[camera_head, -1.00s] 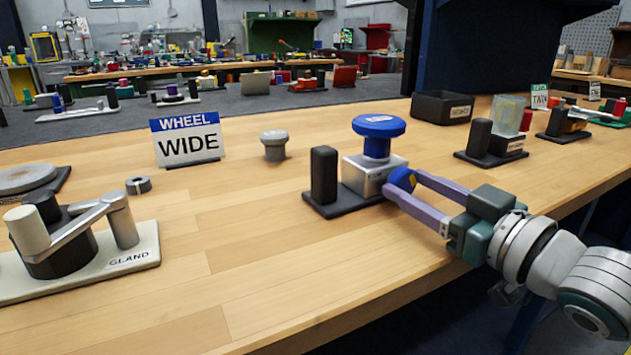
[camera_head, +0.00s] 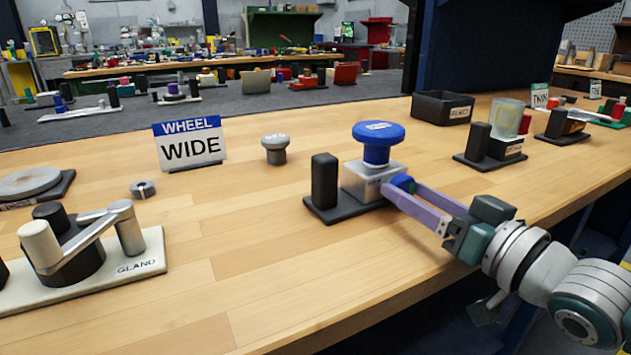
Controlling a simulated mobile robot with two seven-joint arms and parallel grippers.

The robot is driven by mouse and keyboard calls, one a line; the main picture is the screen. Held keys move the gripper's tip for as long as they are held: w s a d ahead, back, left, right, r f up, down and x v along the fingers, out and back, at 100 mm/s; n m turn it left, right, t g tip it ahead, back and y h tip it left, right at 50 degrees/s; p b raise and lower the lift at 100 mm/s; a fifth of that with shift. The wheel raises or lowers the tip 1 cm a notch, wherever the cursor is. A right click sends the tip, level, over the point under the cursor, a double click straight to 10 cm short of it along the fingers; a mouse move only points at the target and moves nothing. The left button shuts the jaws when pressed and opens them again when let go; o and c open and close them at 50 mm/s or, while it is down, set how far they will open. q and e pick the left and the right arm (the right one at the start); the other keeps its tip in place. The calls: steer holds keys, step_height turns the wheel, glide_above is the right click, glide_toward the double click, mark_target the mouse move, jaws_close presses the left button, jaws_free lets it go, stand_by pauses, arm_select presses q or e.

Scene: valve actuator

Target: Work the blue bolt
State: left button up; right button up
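A silver block (camera_head: 368,183) on a dark base carries a wide blue wheel (camera_head: 378,132) on top. A small blue knob (camera_head: 403,182), which looks like the blue bolt, is at the block's right side. My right gripper (camera_head: 400,188) reaches in from the right, with its two purple fingers on either side of this knob. The fingers look closed against it, though the contact is partly hidden. My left gripper is not in view.
A black post (camera_head: 324,181) stands left of the block. A grey knob (camera_head: 275,148), a WHEEL WIDE sign (camera_head: 190,144) and a GLAND fixture (camera_head: 82,245) are further left. A black bin (camera_head: 441,107) and a clear cup fixture (camera_head: 505,118) stand behind to the right. The front middle of the bench is clear.

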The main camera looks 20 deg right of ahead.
steer(key=shift+o, duration=1.4)
steer(key=s+d+p, duration=0.1)
steer(key=s, duration=0.9)
steer(key=shift+d+p, duration=0.15)
steer(key=shift+p, duration=0.2)
steer(key=s+a+r+n+g+h+p, duration=0.1)
steer(key=s+a+r+g+p, duration=0.25)
steer(key=a+g+p, duration=0.55)
steer(key=s+a+r+n+g+h+p, duration=0.1)
steer(key=s+r+g+p, duration=0.1)
steer(key=s+r+p, duration=0.35)
steer(key=s+a+r+n+g+p, duration=0.1)
steer(key=s+a+r+g+p, duration=0.15)
steer(key=s+r+p, duration=0.3)
step_height(320, 180, up, 36)
steer(key=d+p, duration=0.1)
steer(key=p, duration=3.5)
steer(key=shift+s+r+g, duration=0.2)
steer(key=shift+s+g, duration=0.15)
steer(key=shift+s, duration=0.1)
